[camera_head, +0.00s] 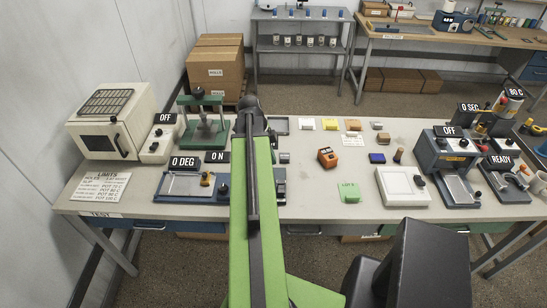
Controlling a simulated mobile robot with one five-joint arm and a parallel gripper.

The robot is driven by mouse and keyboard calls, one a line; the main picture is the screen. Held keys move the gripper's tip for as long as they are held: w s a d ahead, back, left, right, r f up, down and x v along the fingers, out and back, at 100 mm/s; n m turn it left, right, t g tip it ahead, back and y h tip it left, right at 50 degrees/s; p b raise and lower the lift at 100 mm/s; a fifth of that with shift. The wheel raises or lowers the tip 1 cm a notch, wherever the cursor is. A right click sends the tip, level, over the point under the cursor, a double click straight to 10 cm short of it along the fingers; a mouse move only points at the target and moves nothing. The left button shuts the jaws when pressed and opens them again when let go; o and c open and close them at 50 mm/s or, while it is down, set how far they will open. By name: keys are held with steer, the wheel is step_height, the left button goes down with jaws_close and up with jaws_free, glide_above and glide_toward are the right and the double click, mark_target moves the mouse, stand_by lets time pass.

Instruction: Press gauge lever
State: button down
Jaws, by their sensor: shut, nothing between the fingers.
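No device carries a legible gauge label, so I cannot tell for sure which one has the gauge lever. A green stand with a dark knob on top (200,125) is at the back left. A small dark device with red parts (505,176), by the sign READY, is at the right end. A blue-grey machine with a dark knob (446,155) stands left of it under the sign OFF. My green arm reaches up the middle and ends in a dark joint near the bench's far edge. My gripper's fingers are not seen, and the arm hides part of the bench.
The bench (320,206) holds a white oven (110,120), a blue-based plate device (190,185), an orange block (327,157), a green pad (349,192) and a white flat device (403,187). Clear bench surface lies around the orange block. Boxes and shelves stand behind.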

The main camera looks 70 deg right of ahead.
steer(key=shift+w+d, duration=0.35)
steer(key=shift+w, duration=0.1)
steer(key=b, duration=1.3)
glide_toward(280, 183)
steer(key=x, duration=0.6)
steer(key=shift+s, duration=0.1)
steer(key=shift+f, duration=0.25)
